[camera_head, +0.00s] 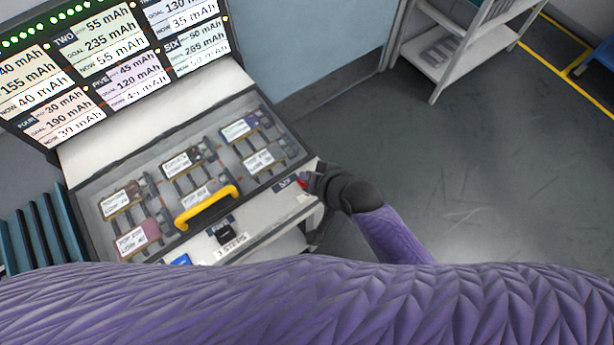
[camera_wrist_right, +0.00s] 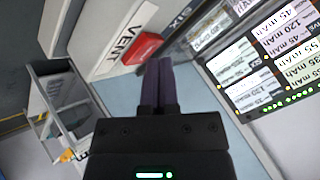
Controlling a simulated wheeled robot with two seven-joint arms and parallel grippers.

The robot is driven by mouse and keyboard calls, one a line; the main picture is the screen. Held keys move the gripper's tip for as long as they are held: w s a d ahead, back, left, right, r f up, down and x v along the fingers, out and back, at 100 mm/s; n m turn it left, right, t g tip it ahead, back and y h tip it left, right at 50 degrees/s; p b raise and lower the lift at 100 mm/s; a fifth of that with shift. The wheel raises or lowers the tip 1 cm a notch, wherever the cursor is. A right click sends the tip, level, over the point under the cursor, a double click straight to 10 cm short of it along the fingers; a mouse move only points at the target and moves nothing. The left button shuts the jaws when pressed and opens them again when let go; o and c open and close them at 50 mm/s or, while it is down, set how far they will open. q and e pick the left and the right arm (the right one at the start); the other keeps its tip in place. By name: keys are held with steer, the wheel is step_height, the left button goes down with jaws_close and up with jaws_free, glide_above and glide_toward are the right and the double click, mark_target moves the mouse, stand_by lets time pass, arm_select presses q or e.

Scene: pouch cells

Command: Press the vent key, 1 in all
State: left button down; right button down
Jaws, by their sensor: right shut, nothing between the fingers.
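The red vent key (camera_wrist_right: 141,48) sits beside a white label reading VENT in the right wrist view. In the head view only a small red part of the key (camera_head: 303,184) shows at the right end of the console's front ledge, partly hidden by my right gripper (camera_head: 312,184). In the right wrist view my right gripper (camera_wrist_right: 157,64) is shut and empty, its fingertips at the key's lower right edge. I cannot tell whether they touch it. My left gripper is not in view.
The console (camera_head: 85,150) holds several labelled cells under a clear-looking cover with a yellow handle (camera_head: 207,205). A display board (camera_head: 110,55) stands behind it. A black key (camera_head: 224,234) and a blue key (camera_head: 181,260) are on the front ledge. A grey shelf (camera_head: 440,62) stands back right; floor between is clear.

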steer(key=shift+f, duration=0.1)
steer(key=shift+f+b, duration=0.3)
steer(key=shift+f, duration=0.05)
stand_by(0.4)
steer(key=shift+r, duration=0.15)
steer(key=shift+r+p, duration=0.85)
steer(key=shift+p, duration=0.2)
steer(key=shift+f, duration=0.1)
